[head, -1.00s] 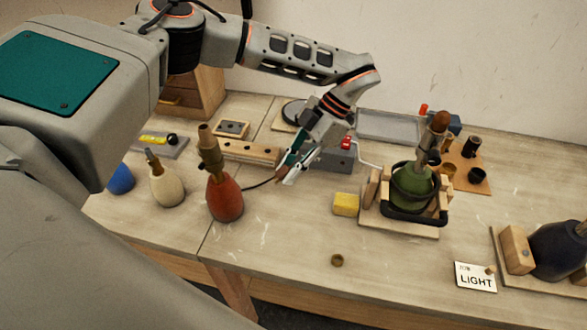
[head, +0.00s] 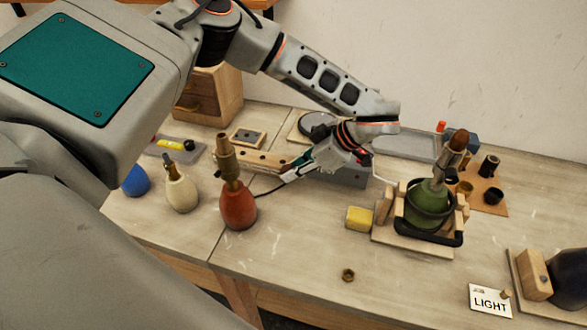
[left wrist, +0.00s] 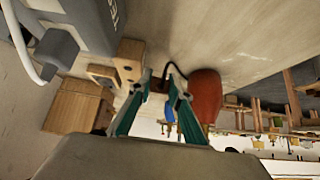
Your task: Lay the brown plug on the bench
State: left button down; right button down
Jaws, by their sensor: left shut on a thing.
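My left gripper (head: 290,174) is low over the bench (head: 290,235), to the right of the red lamp base (head: 238,207). Its fingers lie at a shallow tilt, pointing left. In the left wrist view the fingers (left wrist: 155,98) are closed on a small dark brown piece, the brown plug (left wrist: 157,86). A black cord (head: 266,191) runs from the plug to the red lamp base, which also shows in the left wrist view (left wrist: 206,94). In the head view the plug is mostly hidden at the fingertips; I cannot tell whether it touches the bench. My right gripper is out of view.
A wooden block strip (head: 262,160) and a grey box (head: 345,176) are close to the gripper. A yellow block (head: 360,218) and a green lamp (head: 428,203) in a wooden cradle stand to the right.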

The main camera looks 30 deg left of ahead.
pick_arm(q)
jog(key=shift+f+b, duration=0.3)
jog(key=shift+f, duration=0.5)
jog(key=shift+f+b, duration=0.4)
jog(key=shift+f, duration=0.5)
jog(key=shift+f+b, duration=0.3)
jog(key=shift+f, duration=0.7)
jog(key=c, duration=1.8)
grip_release()
jog(key=shift+r, duration=0.1)
jog(key=v, duration=1.2)
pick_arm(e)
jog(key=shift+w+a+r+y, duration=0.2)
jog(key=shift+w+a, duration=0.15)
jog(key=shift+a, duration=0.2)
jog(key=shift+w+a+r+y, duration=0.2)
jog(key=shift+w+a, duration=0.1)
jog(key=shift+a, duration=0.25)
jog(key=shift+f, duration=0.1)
